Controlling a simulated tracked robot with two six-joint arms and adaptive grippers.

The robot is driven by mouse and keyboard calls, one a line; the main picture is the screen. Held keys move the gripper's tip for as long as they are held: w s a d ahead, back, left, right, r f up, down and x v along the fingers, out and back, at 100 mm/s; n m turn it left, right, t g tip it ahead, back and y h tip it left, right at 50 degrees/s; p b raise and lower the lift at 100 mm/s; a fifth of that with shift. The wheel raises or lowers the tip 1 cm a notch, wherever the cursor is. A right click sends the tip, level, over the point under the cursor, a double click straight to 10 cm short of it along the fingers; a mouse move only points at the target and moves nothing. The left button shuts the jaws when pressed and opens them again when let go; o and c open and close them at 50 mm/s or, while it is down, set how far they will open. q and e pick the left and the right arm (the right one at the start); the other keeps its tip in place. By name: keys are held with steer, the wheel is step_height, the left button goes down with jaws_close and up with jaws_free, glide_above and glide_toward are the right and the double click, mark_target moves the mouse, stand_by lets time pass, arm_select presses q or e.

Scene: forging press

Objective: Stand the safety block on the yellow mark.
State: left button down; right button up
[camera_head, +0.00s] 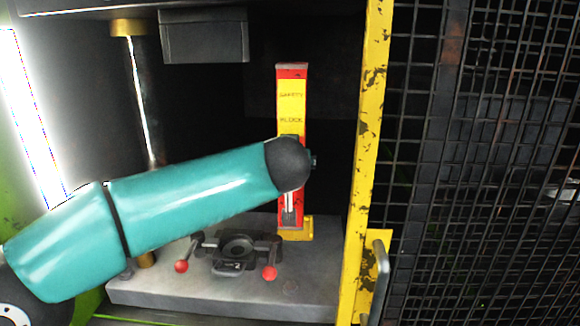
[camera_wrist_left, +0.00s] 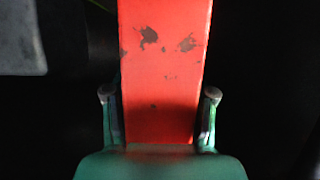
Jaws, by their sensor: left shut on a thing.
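The safety block (camera_head: 291,100) is a tall red and yellow post with lettering on its face. It stands upright at the right of the grey press bed. Its worn red side (camera_wrist_left: 162,70) fills the middle of the left wrist view. My left gripper (camera_wrist_left: 160,97) has one finger on each side of the block and is shut on it. In the head view my teal left arm hides part of the block. The yellow mark (camera_head: 307,229) shows at the block's foot on the bed. I cannot tell whether the block touches it. My right gripper is not in view.
The grey bed (camera_head: 200,297) carries a dark die (camera_head: 237,247) with red-knobbed handles (camera_head: 269,272). A grey block (camera_head: 204,36) hangs above. A steel column (camera_head: 143,100) stands left. A yellow post (camera_head: 366,150) and mesh guard (camera_head: 480,200) close off the right.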

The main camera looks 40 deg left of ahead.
arm_select(q)
steer(key=w+a+f+b, duration=0.1)
steer(key=w+a+f, duration=0.2)
steer(key=w+f, duration=0.2)
steer(key=shift+w, duration=0.65)
stand_by(0.4)
steer(key=shift+s+d+p, duration=0.15)
steer(key=shift+s+p, duration=0.15)
stand_by(0.4)
steer(key=shift+f, duration=0.25)
stand_by(0.5)
steer(key=shift+c, duration=1.4)
jaws_free()
steer(key=shift+s, duration=0.1)
steer(key=v, duration=1.1)
steer(key=shift+s+d, duration=0.25)
steer(key=shift+s, duration=0.05)
